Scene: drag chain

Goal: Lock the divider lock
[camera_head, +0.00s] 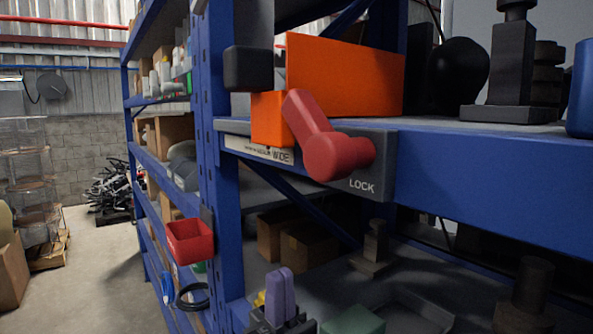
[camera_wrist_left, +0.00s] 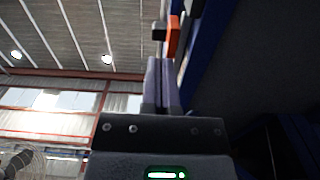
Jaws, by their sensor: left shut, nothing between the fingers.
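A red lock lever (camera_head: 318,138) sits on a dark plate marked LOCK (camera_head: 383,165) on the blue shelf beam. The lever slants up and left from its round pivot. An orange divider panel (camera_head: 345,75) stands behind it, with a smaller orange block (camera_head: 268,118) at its lower left and a black block (camera_head: 248,68) at its left. My left gripper (camera_head: 281,290) is below the lever, apart from it, its purple fingers shut and pointing up. In the left wrist view the shut fingers (camera_wrist_left: 163,85) point toward the orange part (camera_wrist_left: 173,36) and black block (camera_wrist_left: 159,30). The lever is not clear there.
The blue shelf beam (camera_head: 490,190) runs right, with dark parts (camera_head: 510,70) on the shelf above it. A blue upright (camera_head: 217,190) stands left of my left gripper, and a red bin (camera_head: 189,240) hangs beyond it. Cardboard boxes (camera_head: 305,245) lie on the lower shelf.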

